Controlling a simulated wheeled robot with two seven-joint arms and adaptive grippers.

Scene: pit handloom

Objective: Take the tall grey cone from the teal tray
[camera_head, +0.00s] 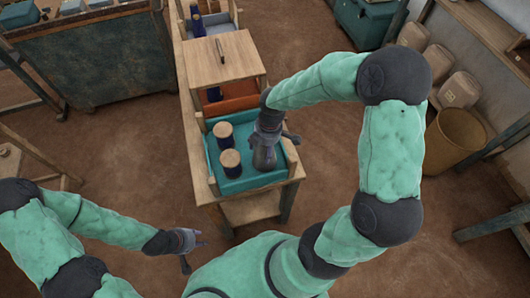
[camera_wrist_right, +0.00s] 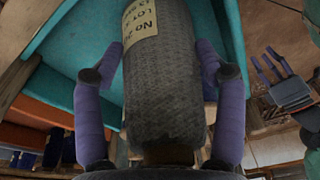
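The tall grey cone (camera_head: 264,158) stands at the right side of the teal tray (camera_head: 228,188). In the right wrist view the cone (camera_wrist_right: 165,85) fills the middle, with a cream label on it. My right gripper (camera_head: 270,138) is over the cone from above. Its two purple fingers (camera_wrist_right: 160,62) stand on either side of the cone, with narrow gaps along them; the fingertips are very close to its sides. My left gripper (camera_head: 190,246) is low at the left, away from the tray, its fingers apart and empty.
Two dark blue spools with tan tops, one (camera_head: 223,134) behind the other (camera_head: 230,162), stand in the tray left of the cone. A wooden board (camera_head: 222,60) with a dark tool lies behind. A tan basket (camera_head: 455,138) stands on the floor at right.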

